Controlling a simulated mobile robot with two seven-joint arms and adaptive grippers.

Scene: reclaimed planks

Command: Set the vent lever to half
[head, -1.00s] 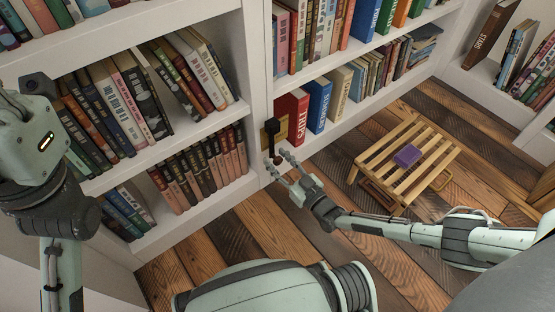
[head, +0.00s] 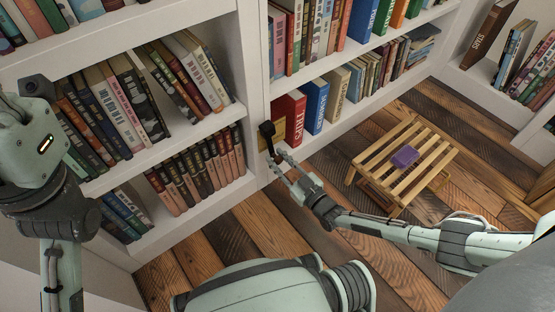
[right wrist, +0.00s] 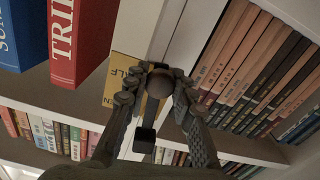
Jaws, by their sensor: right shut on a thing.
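The vent lever (head: 271,143) is a black bar with a block at its upper end, in front of a yellow plate (head: 279,128) on the white shelf upright. Its lower end reaches my right gripper (head: 279,160). In the right wrist view the gripper (right wrist: 159,76) is shut on the lever's dark round knob (right wrist: 160,83), with a finger on each side. The black block (right wrist: 144,140) shows below the knob.
A red book (head: 290,118) and a blue book (head: 314,106) stand just right of the lever. Dark-spined books (head: 200,165) fill the shelf to the left. A slatted wooden table (head: 405,165) with a purple book (head: 404,157) stands on the plank floor at right.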

